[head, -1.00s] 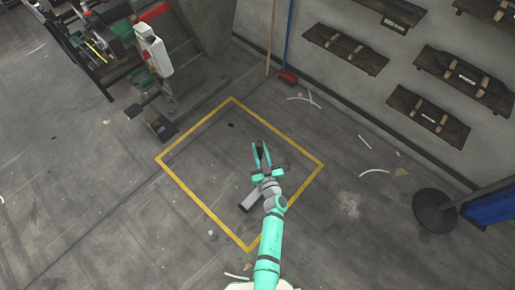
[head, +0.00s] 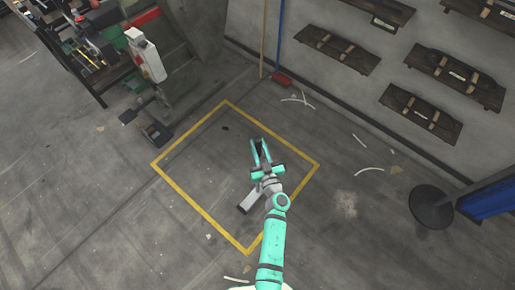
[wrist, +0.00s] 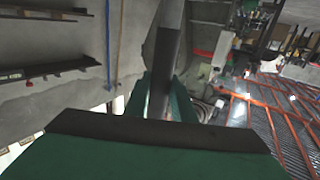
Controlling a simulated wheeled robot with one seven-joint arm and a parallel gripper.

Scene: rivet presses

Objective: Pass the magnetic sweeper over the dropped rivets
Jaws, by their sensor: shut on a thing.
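My gripper (head: 260,150) is in the head view above the yellow-taped square of floor, its teal fingers pointing up the picture. A dark bar (wrist: 165,70) runs between the green fingers in the wrist view, and my gripper is shut on it. It looks like the magnetic sweeper's handle; its far end is not clear. A pale grey block (head: 249,200) shows beside my wrist at lower left; I cannot tell whether it is part of the sweeper. No rivets can be made out. A small dark spot (head: 225,128) lies on the floor inside the tape, too small to identify.
Yellow tape (head: 200,207) marks the square. A machine with a pale control box (head: 146,55) stands at upper left. A round black base (head: 431,207) stands at right. Pale scraps lie about.

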